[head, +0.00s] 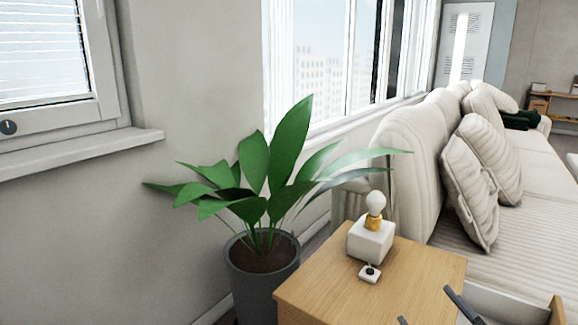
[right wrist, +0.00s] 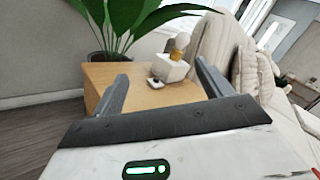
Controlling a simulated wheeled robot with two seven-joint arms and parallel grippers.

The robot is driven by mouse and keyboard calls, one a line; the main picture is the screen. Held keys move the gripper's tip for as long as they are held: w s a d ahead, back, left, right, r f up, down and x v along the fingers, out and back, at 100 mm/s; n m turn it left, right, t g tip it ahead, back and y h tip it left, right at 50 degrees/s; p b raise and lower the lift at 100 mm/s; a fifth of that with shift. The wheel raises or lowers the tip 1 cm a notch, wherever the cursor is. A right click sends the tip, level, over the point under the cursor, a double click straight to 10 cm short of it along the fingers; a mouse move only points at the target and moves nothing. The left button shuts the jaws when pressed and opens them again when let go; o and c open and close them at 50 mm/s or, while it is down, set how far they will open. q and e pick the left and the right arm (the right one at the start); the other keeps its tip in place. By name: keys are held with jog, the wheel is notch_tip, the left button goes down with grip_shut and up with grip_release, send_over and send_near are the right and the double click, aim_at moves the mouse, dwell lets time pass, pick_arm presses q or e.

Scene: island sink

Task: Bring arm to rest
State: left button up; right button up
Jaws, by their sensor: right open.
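My right gripper (head: 433,306) shows at the bottom of the head view as two dark fingers, low at the front of the wooden side table (head: 330,285). In the right wrist view my right gripper (right wrist: 161,72) is open, its fingers wide apart with nothing between them. Behind the fingers, the table carries a white block lamp (head: 371,240) with a bare bulb and gold socket. A small white item with a dark top (head: 369,273) lies in front of the lamp. My left gripper is in neither view.
A potted plant (head: 262,262) stands left of the table, its leaves reaching over the table. A cream sofa (head: 415,165) with cushions (head: 470,190) is on the right. A pale panel with a wooden edge (head: 556,312), perhaps an open drawer, juts out at the lower right.

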jog(key=s+a+f+n+g+y+b, duration=0.15)
jog(key=s+a+f+n+b, duration=0.35)
jog(key=n, duration=0.5)
jog(key=s+a+f+n+g+y+b, duration=0.15)
jog(key=s+a+f+n, duration=0.25)
jog(key=a+n, duration=0.45)
jog(key=s+a+f+n+g+b, duration=0.3)
jog(key=s+a+f+n+b, duration=0.15)
jog(key=n, duration=0.65)
pick_arm(q)
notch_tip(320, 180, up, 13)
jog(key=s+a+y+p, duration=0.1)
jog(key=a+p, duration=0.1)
jog(key=p, duration=2.4)
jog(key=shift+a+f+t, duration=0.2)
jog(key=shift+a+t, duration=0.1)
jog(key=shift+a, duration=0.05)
pick_arm(e)
jog(key=s+d+r+g+h, duration=0.1)
jog(key=d+r, duration=0.2)
jog(key=r, duration=0.3)
jog(key=s+d+r+g+h, duration=0.1)
jog(key=d+r+h, duration=0.1)
jog(key=r, duration=0.4)
jog(key=shift+s+d+h, duration=0.3)
jog(key=shift+s+d, duration=0.1)
jog(key=shift+d, duration=0.25)
